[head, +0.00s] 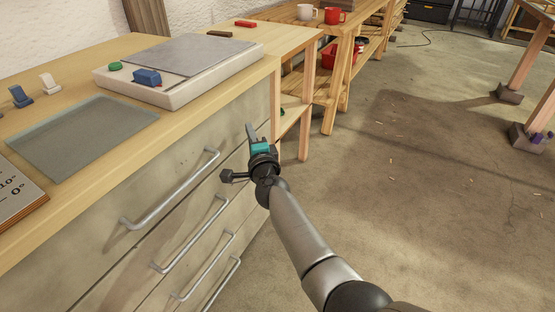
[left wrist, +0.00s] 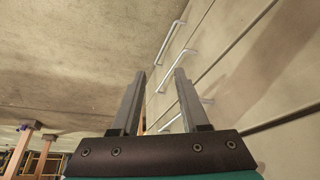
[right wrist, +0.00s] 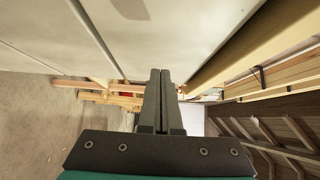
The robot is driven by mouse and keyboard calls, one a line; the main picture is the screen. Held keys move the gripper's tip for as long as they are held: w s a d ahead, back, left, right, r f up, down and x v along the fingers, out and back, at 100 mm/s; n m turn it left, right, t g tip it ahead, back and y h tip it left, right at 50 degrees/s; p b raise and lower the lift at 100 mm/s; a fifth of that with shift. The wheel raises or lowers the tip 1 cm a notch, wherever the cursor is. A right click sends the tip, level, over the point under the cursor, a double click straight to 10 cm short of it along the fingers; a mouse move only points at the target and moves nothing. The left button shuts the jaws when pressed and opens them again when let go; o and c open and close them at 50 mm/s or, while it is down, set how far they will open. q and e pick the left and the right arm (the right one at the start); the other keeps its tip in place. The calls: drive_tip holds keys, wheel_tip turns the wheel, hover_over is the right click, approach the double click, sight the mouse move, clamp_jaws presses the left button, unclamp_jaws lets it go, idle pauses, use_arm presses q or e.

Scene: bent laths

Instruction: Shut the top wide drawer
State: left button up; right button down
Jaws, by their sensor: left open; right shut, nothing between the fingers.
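The top wide drawer (head: 228,136) is the uppermost grey front under the wooden worktop, with a long metal handle (head: 178,190). In the head view its front looks about flush with the fronts below, and no drawer inside shows. My right gripper (head: 250,131) is shut and empty, beside the right end of this front; I cannot tell whether it touches. Its closed fingers (right wrist: 158,75) show in the right wrist view, close to a pale front. My left gripper (left wrist: 160,75) is open and empty in the left wrist view, near the drawer fronts, and outside the head view.
Lower drawers with handles (head: 190,235) sit below. A wooden shelf bench (head: 333,88) stands beyond. The floor (head: 400,210) at right is mostly clear.

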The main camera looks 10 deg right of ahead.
use_arm(q)
wheel_tip(320, 180, down, 10)
drive_tip(key=s+g+p, duration=0.1)
drive_tip(key=p, duration=0.3)
drive_tip(key=shift+s+f+g+p, duration=0.2)
drive_tip(key=shift+s+g+p, duration=0.1)
drive_tip(key=shift+p, duration=0.1)
use_arm(e)
drive_tip(key=s+d, duration=0.2)
drive_tip(key=s, duration=0.8)
drive_tip(key=shift+d, duration=0.2)
